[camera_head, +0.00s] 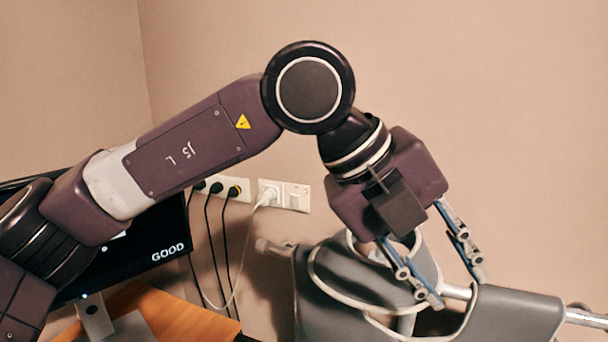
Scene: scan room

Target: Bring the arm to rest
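My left arm comes in from the left, bends at a raised joint in the upper middle and points down to the right. My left gripper (456,291) hangs at its end with the two fingers spread apart and nothing seen between them. The fingertips are in front of or just above a grey padded chair-like frame (520,318) with pale piping and metal bars; I cannot tell whether they touch it. My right arm and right gripper are not in view.
A dark monitor (135,262) showing "GOOD" stands on a wooden desk (185,309) at the lower left, partly behind my arm. Wall sockets (284,194) with plugs and hanging cables are behind. The upper right, before the bare wall, is clear.

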